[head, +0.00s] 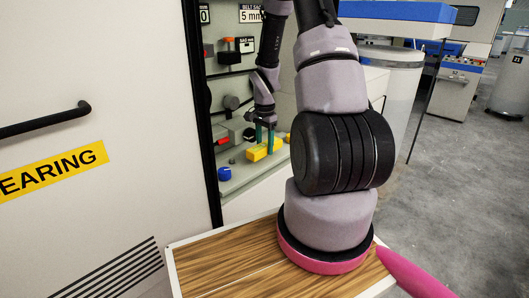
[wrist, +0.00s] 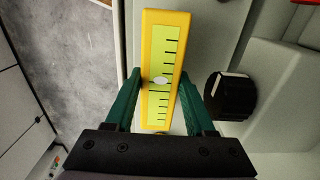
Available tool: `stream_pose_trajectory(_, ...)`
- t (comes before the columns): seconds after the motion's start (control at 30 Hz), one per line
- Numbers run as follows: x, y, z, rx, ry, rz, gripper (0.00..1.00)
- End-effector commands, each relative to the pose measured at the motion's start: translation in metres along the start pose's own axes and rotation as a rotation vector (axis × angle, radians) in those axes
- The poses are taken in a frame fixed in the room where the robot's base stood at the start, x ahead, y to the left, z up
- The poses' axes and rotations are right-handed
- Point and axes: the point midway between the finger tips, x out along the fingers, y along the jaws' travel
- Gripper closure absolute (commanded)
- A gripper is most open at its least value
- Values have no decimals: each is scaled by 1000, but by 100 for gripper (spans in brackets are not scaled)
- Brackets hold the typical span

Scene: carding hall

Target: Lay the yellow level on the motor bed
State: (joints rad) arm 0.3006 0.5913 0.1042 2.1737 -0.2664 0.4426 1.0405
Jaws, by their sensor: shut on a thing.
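The yellow level (head: 258,151) is inside the open machine bay in the head view, over the pale grey-green bed (head: 240,178), which looks like the motor bed. My gripper (head: 265,140) reaches down to it with green fingers. In the wrist view the level (wrist: 148,60) shows its ruled, lighter yellow-green face and a small white oval. My gripper (wrist: 161,82) is shut on it, one finger on each long side. I cannot tell whether the level touches the bed or hangs just above it.
A blue knob (head: 224,173) and red parts (head: 235,130) sit left of the level. A black round knob (wrist: 230,96) is close to my right finger in the wrist view. A white door with a black handle (head: 45,120) stands left of the bay. Floor at right is open.

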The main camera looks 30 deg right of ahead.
Motion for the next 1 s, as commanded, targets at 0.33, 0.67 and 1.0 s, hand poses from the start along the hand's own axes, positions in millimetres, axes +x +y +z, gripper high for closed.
stream_pose_trajectory(0.33, 25, 0, 0, -1, 0, 0, 100)
stream_pose_trajectory(0.67, 28, 0, 0, -1, -1, 0, 16)
stream_pose_trajectory(1.0, 23, 0, 0, -1, 0, 0, 16)
